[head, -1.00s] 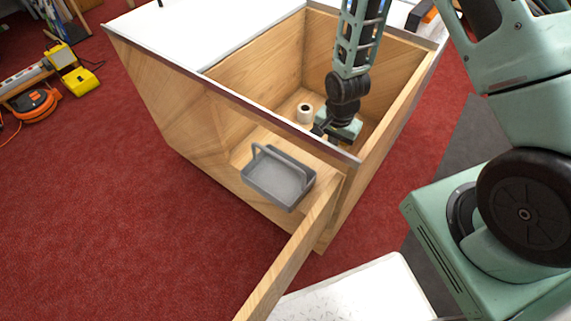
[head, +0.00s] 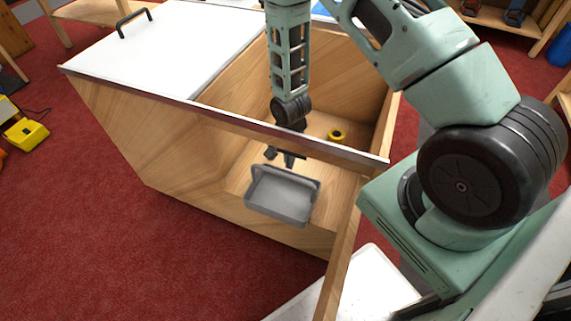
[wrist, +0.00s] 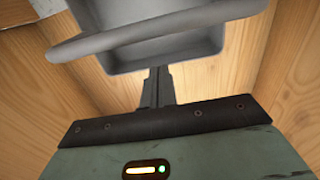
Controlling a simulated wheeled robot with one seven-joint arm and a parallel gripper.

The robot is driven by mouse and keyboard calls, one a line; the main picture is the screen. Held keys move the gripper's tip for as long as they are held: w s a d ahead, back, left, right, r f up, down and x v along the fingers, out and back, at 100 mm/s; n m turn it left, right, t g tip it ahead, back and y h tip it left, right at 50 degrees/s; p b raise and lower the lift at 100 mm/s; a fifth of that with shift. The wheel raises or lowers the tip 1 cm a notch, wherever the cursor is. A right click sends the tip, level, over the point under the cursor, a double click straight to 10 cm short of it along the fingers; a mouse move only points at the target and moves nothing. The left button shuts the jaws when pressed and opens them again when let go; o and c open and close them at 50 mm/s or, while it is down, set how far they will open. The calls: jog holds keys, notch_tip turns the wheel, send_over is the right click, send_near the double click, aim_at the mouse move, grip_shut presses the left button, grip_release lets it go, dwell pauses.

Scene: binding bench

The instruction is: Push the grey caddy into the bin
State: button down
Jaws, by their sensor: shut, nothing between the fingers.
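The grey caddy (head: 281,198) is a shallow tray with a raised loop handle. In the head view it sits upright at the open front of the wooden bin (head: 130,120), by the edge of the bin's floor. I cannot tell if it overhangs that edge. My gripper (head: 289,162) is shut and empty, low inside the bin just behind the caddy. In the wrist view the closed fingers (wrist: 157,88) point at the caddy (wrist: 165,50), with its handle crossing above them. I cannot tell whether the tips touch it.
The bin's front rim (head: 235,125) passes above the caddy. A wooden panel (head: 340,260) extends forward at right. A white lid (head: 165,55) covers the bin's left part.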

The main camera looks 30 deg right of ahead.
notch_tip(320, 180, down, 8)
jog(key=shift+r+b, duration=0.1)
jog(key=shift+b, duration=0.8)
jog(key=w+d, duration=0.1)
jog(key=d, duration=0.1)
jog(key=w+d, duration=0.1)
jog(key=d, duration=0.1)
jog(key=w+d, duration=0.2)
jog(key=shift+d+p, duration=0.1)
jog(key=shift+p, duration=0.2)
notch_tip(320, 180, up, 10)
jog(key=p, duration=0.7)
jog(key=shift+w, duration=0.1)
